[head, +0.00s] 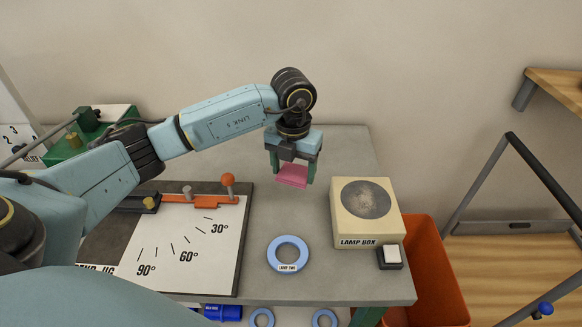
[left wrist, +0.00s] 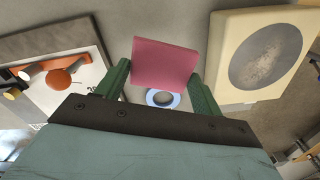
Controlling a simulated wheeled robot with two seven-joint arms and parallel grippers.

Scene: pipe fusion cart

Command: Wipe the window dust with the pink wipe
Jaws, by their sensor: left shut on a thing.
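My left gripper (head: 293,172) is shut on the pink wipe (head: 291,177) and holds it above the table, left of the lamp box. The wipe also shows between the green fingers in the left wrist view (left wrist: 163,64). The cream lamp box (head: 341,226) stands at the table's right side. Its round dark window (head: 366,198) faces up and is covered with greyish, speckled dust; it also shows in the left wrist view (left wrist: 266,56). The wipe is apart from the window. My right gripper is not in view.
A blue ring (head: 287,242) labelled as a lamp part lies on the grey table (head: 265,283) in front of the wipe. A small switch block (head: 391,256) sits at the lamp box's front corner. An angle board (head: 190,250) with an orange bar lies left. An orange bin (head: 438,270) stands right.

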